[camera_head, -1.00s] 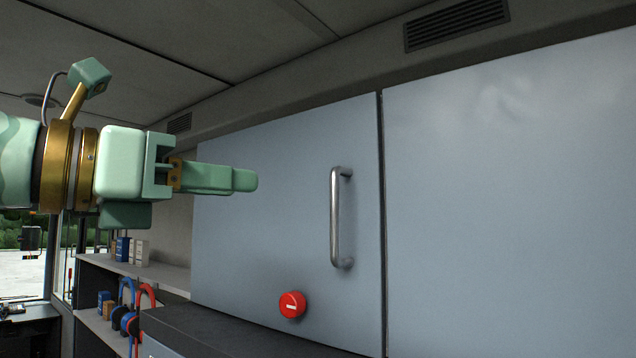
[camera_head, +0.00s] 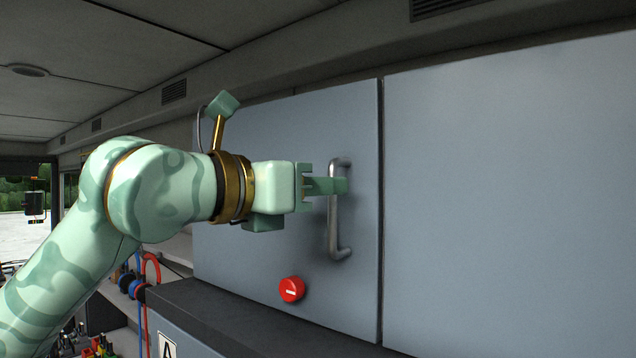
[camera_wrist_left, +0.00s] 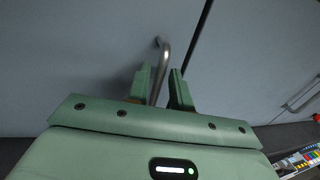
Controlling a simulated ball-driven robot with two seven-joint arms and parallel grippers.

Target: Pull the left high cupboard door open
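The left high cupboard door (camera_head: 285,130) is blue-grey and sits flush with the panel on its right, so it looks shut. Its upright metal bar handle (camera_head: 334,232) is near the door's right edge. My left gripper (camera_head: 341,186) reaches in from the left, with its fingers at the upper half of the handle. In the left wrist view, the handle (camera_wrist_left: 163,62) runs between the two fingers of the gripper (camera_wrist_left: 160,80), with gaps beside it, so the gripper is open. My right gripper is in neither view.
A red round knob (camera_head: 291,289) is low on the door. A dark counter top (camera_head: 240,318) runs below it. A wide blue-grey panel (camera_head: 510,190) fills the right side, behind a narrow dark seam. Shelves with hoses are at lower left.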

